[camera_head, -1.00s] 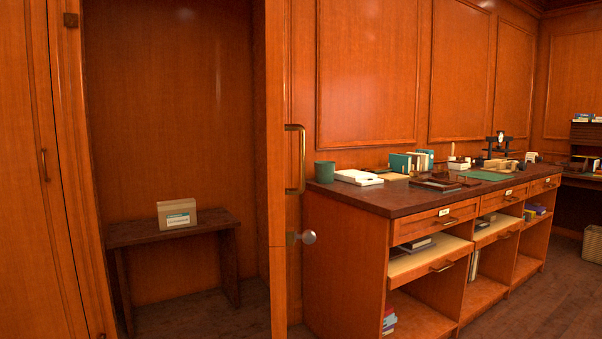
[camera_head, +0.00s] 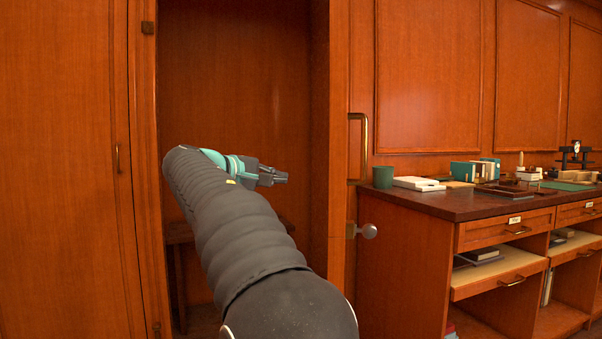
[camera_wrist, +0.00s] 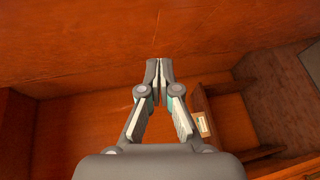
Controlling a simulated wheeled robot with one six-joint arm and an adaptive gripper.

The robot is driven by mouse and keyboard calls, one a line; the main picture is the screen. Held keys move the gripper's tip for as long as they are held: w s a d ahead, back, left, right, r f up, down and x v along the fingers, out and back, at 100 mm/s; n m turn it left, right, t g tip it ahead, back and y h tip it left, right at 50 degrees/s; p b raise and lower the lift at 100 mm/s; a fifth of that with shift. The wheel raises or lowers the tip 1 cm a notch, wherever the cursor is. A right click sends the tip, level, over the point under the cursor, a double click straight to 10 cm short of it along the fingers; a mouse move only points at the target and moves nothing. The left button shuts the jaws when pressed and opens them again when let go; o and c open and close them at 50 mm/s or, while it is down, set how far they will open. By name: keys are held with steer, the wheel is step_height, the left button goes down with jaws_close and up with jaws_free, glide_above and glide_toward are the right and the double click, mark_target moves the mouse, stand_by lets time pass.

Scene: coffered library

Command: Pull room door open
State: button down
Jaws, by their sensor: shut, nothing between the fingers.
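In the head view a brass bar handle (camera_head: 365,150) stands out to the right of a narrow upright wooden panel (camera_head: 338,110). A round metal knob (camera_head: 369,231) sits below it on the same side. I cannot tell how far this panel is swung as a door. Left of it is an open wooden recess (camera_head: 235,75). My gripper (camera_head: 286,178) is in front of the recess, left of the handle and apart from it in the picture. In the wrist view my gripper (camera_wrist: 160,64) is shut with nothing between its fingertips, facing plain wood.
A dark-topped wooden counter (camera_head: 440,205) with drawers and shelves stands to the right. A small bench (camera_head: 180,235) in the recess is mostly hidden by my arm. Left is a wooden panel (camera_head: 60,170).

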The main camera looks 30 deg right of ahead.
steer(key=d+r+m+g+h+b, duration=0.1)
steer(key=d+r+h, duration=0.1)
steer(key=d, duration=1.2)
steer(key=shift+w+r+g, duration=0.25)
steer(key=shift+w+g, duration=0.05)
steer(key=shift+w, duration=0.1)
